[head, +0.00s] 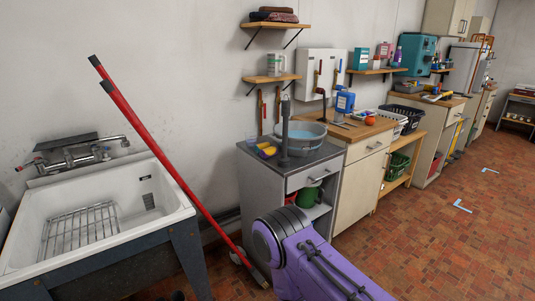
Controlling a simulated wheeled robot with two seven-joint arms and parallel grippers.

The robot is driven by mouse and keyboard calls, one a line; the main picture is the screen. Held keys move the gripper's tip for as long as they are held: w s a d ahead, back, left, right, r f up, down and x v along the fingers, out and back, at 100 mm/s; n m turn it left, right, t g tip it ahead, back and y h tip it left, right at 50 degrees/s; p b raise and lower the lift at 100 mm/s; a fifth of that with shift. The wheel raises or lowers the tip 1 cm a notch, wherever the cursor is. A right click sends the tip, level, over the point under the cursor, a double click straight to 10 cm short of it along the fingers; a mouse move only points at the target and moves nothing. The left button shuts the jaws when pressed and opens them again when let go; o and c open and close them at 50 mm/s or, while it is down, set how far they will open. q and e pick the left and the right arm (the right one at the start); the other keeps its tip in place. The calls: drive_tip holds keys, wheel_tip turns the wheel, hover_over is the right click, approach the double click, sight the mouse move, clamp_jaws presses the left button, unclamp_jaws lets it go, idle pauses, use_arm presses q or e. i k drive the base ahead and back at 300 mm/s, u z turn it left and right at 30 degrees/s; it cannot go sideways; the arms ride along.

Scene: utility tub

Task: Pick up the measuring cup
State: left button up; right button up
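A pale, greyish cup with a handle (276,63), which looks like the measuring cup, stands upright on a small wooden wall shelf (270,78). The shelf is above the grey cabinet in the middle of the head view. Any markings on the cup are too small to read. A purple part of my own arm shows at the bottom centre, well below and apart from the cup. Neither of my grippers is in view.
A white utility tub (180,208) with a wire rack (78,235) is at left.

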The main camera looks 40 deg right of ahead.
sight(251, 139)
drive_tip(key=z, duration=1.9)
drive_tip(key=k, duration=1.15)
drive_tip(key=z, duration=0.6)
drive_tip(key=i, duration=1.3)
drive_tip(key=u, duration=0.85)
drive_tip(key=i, duration=0.75)
drive_tip(key=u, duration=0.8)
